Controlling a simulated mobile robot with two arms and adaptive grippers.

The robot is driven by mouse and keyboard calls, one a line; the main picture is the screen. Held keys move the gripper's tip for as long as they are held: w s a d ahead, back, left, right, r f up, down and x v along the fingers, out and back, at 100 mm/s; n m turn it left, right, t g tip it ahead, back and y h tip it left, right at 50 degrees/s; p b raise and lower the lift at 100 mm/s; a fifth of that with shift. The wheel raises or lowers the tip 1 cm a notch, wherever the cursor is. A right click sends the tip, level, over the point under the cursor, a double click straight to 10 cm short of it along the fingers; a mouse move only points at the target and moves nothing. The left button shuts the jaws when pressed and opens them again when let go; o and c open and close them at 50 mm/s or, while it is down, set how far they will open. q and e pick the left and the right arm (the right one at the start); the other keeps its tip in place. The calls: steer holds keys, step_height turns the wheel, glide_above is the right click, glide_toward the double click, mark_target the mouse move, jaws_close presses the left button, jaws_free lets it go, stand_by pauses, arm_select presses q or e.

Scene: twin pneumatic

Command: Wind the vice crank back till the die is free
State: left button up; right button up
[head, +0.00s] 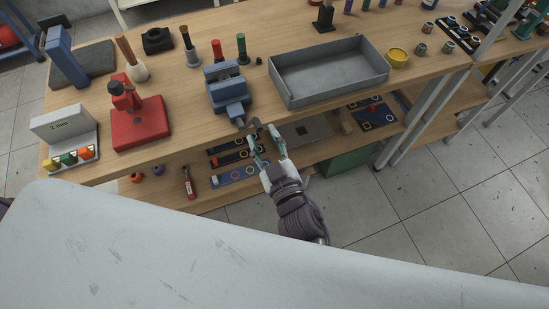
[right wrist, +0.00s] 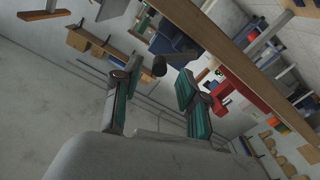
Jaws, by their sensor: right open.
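The blue vice (head: 227,90) stands at the front edge of the wooden bench in the head view. Its crank (head: 245,124) sticks out over the bench edge towards me. The die is small between the vice jaws, and I cannot tell how firmly it sits. My right gripper (head: 260,134) is open just in front of the crank, below the bench top's edge. In the right wrist view its two green-padded fingers (right wrist: 159,72) are apart, with a dark round knob (right wrist: 160,65) showing between the tips; contact is unclear. My left gripper is out of view.
A red press (head: 138,118) stands left of the vice, and a grey metal tray (head: 330,72) right of it. Several coloured-handled tools stand behind. A lower shelf (head: 310,148) with parts lies under my right gripper. The floor in front is clear.

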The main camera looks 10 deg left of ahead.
steer(key=v, duration=0.9)
steer(key=shift+w, duration=0.1)
steer(key=s+d+f+m+g+h, duration=0.15)
steer(key=d+f, duration=0.25)
steer(key=f, duration=0.7)
steer(key=s+d+f+m+g+h, duration=0.1)
steer(key=s+d+f+g+h, duration=0.3)
steer(key=f, duration=0.8)
steer(key=d+f+m+g+h, duration=0.1)
steer(key=d+f, duration=0.4)
steer(key=f, duration=0.6)
steer(key=s+d+f+m+g+h, duration=0.1)
steer(key=s+d+f+m+g, duration=0.1)
steer(key=s+d+f, duration=0.6)
steer(key=s+d+f+m+g+h, duration=0.2)
steer(key=s+d+f+g, duration=0.3)
steer(key=s, duration=0.8)
steer(key=d+f, duration=0.3)
steer(key=f, duration=0.1)
steer(key=shift+d, duration=0.25)
